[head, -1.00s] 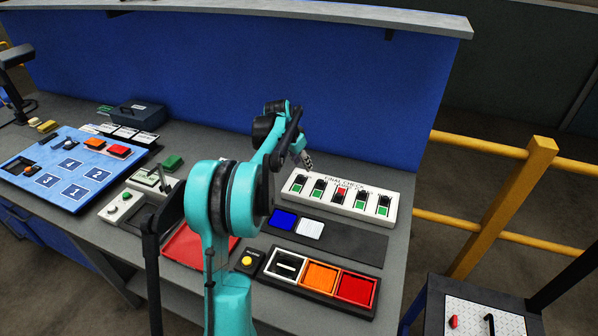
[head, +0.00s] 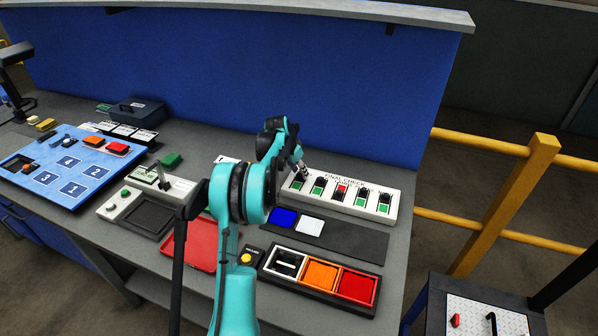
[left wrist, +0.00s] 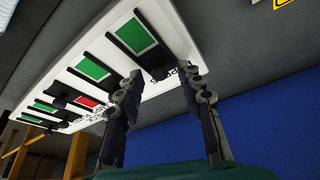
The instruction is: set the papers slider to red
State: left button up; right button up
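The white FINAL CHECK panel (head: 340,205) stands on the bench with a row of several black-slotted sliders. The middle one shows red (head: 341,188); the others show green. My left gripper (head: 303,172) is over the panel's left end, at the leftmost slider. In the left wrist view, that slider's green window (left wrist: 136,36) and dark knob (left wrist: 160,72) show near my left gripper (left wrist: 160,84). Its fingers are apart, one on either side of the knob; contact cannot be told. Lettering beside it is partly hidden. My right gripper is not seen.
In front of the panel lies a dark strip with a blue tile (head: 283,217) and a white tile (head: 310,226). Nearer is a black tray (head: 320,293) with white, orange and red bins. A red tray (head: 190,248) lies left. A blue wall (head: 250,90) rises behind.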

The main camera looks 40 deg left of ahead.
aim_at(298, 185)
pick_arm(q)
grip_shut()
jog(key=s, duration=0.2)
jog(key=s+d, duration=0.1)
jog(key=s, duration=0.1)
jog(key=shift+s+d, duration=0.1)
jog(key=shift+s, duration=0.2)
grip_release()
jog(key=shift+s, duration=0.1)
